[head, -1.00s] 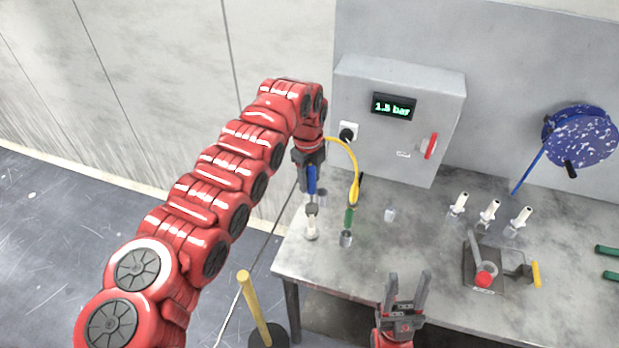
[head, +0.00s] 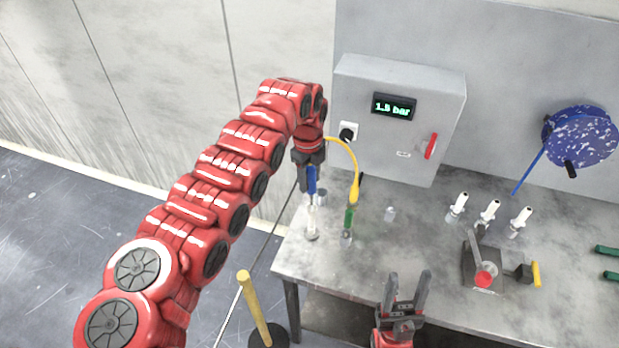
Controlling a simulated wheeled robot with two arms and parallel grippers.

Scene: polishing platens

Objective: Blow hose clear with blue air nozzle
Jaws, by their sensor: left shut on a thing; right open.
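My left gripper (head: 310,170) is shut on the blue air nozzle (head: 311,181) and holds it upright above the table's left end. A pale, whitish fitting (head: 312,222) stands directly below the nozzle; I cannot tell whether they touch. My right gripper (head: 407,292) is open and empty at the table's front edge.
The cabinet (head: 380,140) has a display reading 1.5 bar (head: 394,106) and a red handle (head: 431,146). Several white nozzles (head: 490,211) and a clamp fixture (head: 484,277) stand on the right. A blue reel (head: 581,136) hangs on the wall. A yellow post (head: 254,308) stands in front.

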